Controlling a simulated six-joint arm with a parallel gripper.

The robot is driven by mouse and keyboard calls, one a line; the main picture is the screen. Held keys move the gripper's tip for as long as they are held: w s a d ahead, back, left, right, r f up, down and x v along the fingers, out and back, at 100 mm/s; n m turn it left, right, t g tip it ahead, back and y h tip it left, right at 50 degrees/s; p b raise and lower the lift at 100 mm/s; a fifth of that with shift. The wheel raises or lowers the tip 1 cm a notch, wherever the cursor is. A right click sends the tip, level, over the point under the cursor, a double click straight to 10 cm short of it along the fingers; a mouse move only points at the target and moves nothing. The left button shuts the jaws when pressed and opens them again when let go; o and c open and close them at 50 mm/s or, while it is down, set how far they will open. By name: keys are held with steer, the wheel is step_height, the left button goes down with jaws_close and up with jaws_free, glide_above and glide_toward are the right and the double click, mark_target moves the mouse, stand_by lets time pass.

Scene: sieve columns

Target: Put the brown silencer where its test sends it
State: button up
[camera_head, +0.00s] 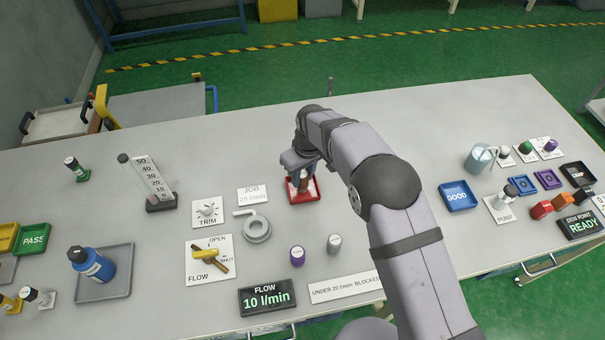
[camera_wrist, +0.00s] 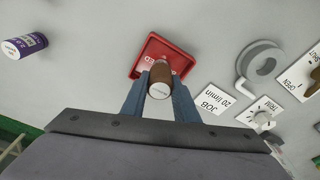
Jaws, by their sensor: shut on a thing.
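The brown silencer (camera_wrist: 162,76) has a pale end cap and is between my gripper's fingers (camera_wrist: 160,100). In the head view my gripper (camera_head: 303,172) is shut on the silencer (camera_head: 303,185), over the red tray (camera_head: 315,194). The red tray also shows in the wrist view (camera_wrist: 183,46), its label partly hidden and ending in "ED". I cannot tell whether the silencer touches the tray floor. The flow display (camera_head: 267,297) reads 10 l/min. The job card (camera_head: 252,195) reads 20 l/min. A sign (camera_head: 345,287) reads "UNDER 20 l/min: BLOCKED".
A ring-shaped fitting (camera_head: 257,229) and the yellow flow lever (camera_head: 210,258) stand left of the tray. A purple cylinder (camera_head: 297,256) and a grey one (camera_head: 334,243) stand in front. A blue GOOD tray (camera_head: 458,196) is right. The table behind the red tray is clear.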

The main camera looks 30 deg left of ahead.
steer(key=shift+f, duration=0.2)
steer(key=o, duration=1.1)
steer(key=shift+r, duration=0.1)
steer(key=r+b, duration=0.1)
steer(key=r, duration=0.3)
steer(key=d+r, duration=0.1)
steer(key=r, duration=0.3)
steer(key=r+b, duration=0.1)
steer(key=r, duration=0.3)
steer(key=shift+s+d+b, duration=0.3)
steer(key=shift+s+d, duration=0.05)
